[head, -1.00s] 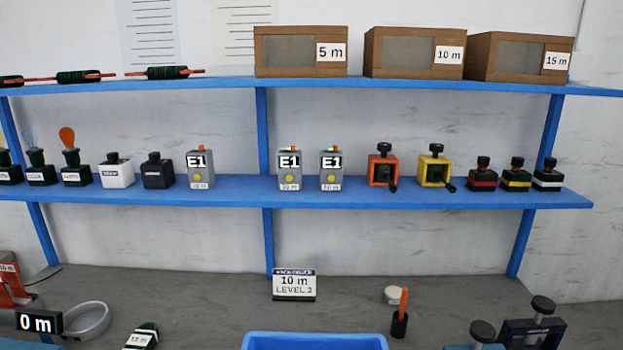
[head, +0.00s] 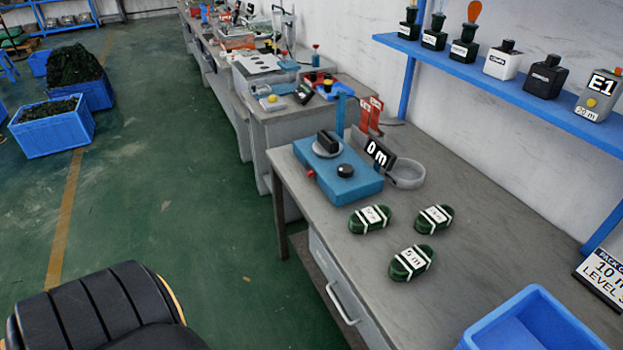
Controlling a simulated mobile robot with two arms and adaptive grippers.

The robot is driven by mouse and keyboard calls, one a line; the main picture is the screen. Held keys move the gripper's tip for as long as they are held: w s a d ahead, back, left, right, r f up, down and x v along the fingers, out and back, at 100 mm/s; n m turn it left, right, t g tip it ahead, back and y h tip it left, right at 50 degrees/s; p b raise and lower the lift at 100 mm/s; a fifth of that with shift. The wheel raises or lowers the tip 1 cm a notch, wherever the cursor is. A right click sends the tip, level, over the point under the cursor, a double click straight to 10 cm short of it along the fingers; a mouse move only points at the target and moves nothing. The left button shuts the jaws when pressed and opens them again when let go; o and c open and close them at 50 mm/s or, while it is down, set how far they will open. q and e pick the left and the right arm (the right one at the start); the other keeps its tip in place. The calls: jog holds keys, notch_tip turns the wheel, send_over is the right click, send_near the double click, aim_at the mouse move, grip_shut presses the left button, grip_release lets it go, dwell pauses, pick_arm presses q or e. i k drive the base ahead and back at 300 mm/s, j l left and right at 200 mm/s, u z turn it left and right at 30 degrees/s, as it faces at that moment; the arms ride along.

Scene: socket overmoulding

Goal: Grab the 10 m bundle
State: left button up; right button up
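Three dark green bundles with white bands and labels lie on the grey workbench in the head view. The nearest bundle (head: 411,263) has a label that reads 5 m. The labels on the left bundle (head: 370,219) and the right bundle (head: 434,219) are too small and slanted to read surely, so I cannot tell which is the 10 m one. A sign (head: 604,272) showing 10 m stands at the right edge, partly cut off. Neither of my grippers is in view.
A blue machine (head: 338,171) with a black knob and a 0 m display (head: 379,153) stands behind the bundles, beside a round grey dish (head: 405,174). A blue tray (head: 530,322) is at front right. A blue shelf (head: 440,55) runs above. The bench around the bundles is clear.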

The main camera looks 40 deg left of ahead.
aim_at(370, 219)
jog(key=u, duration=0.9)
